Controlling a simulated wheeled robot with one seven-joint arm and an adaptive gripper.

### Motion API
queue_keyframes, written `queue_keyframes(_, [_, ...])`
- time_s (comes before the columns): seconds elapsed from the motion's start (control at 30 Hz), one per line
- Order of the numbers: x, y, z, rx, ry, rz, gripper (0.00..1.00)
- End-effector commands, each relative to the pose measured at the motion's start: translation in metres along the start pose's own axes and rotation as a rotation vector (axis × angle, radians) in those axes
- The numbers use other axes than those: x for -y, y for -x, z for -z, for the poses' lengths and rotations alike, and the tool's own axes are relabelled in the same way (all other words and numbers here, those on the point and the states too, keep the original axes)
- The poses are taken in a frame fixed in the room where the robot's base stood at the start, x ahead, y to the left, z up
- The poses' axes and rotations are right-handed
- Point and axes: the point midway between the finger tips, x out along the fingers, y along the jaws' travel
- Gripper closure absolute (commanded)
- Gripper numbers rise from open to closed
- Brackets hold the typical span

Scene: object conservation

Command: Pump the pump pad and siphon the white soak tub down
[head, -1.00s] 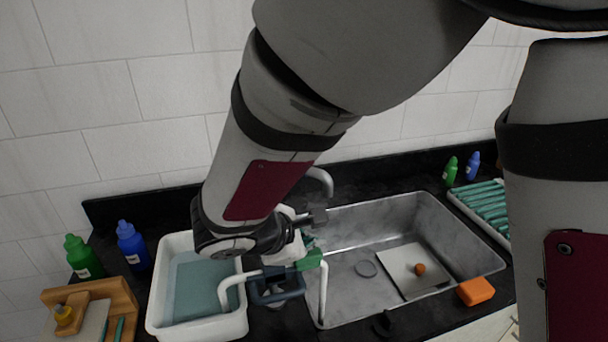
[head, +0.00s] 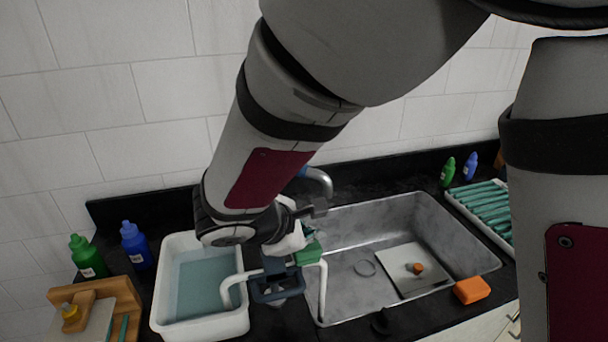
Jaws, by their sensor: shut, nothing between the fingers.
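The white soak tub (head: 163,312) stands on the counter at the left of the sink and holds bluish water (head: 201,285). A white siphon tube (head: 229,290) bends over the tub's right wall, and its other leg (head: 322,293) goes down into the sink. A green block (head: 308,254) sits on the tube between them, beside a dark blue frame (head: 277,287). I cannot tell for sure which part is the pump pad. My gripper (head: 297,245) is shut and empty, just above the siphon's middle. My arm and wrist hide part of it, so I cannot tell whether it touches.
The metal sink (head: 440,225) holds a pale board (head: 412,285) with a small orange item (head: 415,268). A faucet (head: 320,180) stands close behind my wrist. An orange sponge (head: 472,290) lies at the sink's front edge. Bottles (head: 88,257) and a wooden rack (head: 125,293) crowd the left.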

Motion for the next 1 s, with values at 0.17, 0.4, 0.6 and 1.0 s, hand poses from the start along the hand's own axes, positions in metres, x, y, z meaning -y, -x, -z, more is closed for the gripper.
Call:
queue_keyframes(0.17, [-0.003,0.005,-0.004,0.000,0.000,0.000,1.00])
queue_keyframes(0.4, [-0.003,0.004,-0.004,0.000,0.000,0.000,1.00])
queue_keyframes(0.6, [-0.009,0.015,-0.010,0.000,-0.003,-0.001,1.00])
queue_keyframes(1.0, [-0.026,0.038,-0.028,0.001,-0.001,-0.001,1.00])
